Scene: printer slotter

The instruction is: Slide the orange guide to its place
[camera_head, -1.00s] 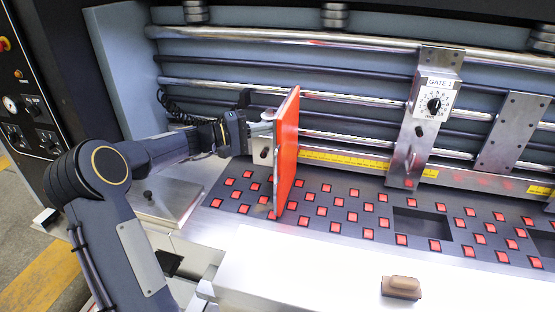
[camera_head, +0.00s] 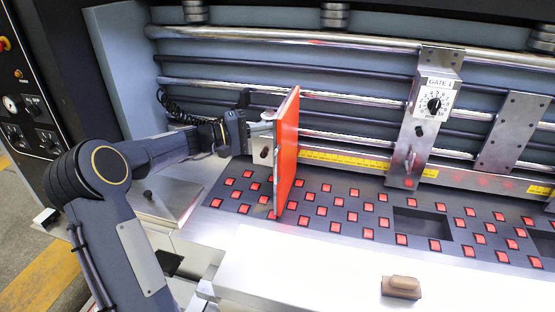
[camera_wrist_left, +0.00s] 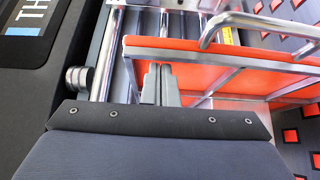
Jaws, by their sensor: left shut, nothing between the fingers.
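The orange guide (camera_head: 287,150) is an upright orange plate with a metal frame, standing across the bed toward the left of the head view. The orange guide also shows in the left wrist view (camera_wrist_left: 220,65), with its metal frame and a bent metal handle (camera_wrist_left: 240,25). My left gripper (camera_head: 252,135) is at the guide's left side, its fingers shut and empty. In the left wrist view the shut fingertips (camera_wrist_left: 160,75) point at the guide's framed face, at or very near it; I cannot tell whether they touch. My right gripper is not in view.
Metal rails (camera_head: 350,95) run across the back above a yellow scale (camera_head: 345,160). A metal gate (camera_head: 422,120) with a dial stands further right. The bed (camera_head: 330,185) carries several red squares. A brown block (camera_head: 401,287) lies on the front ledge. Bed space right of the guide is clear.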

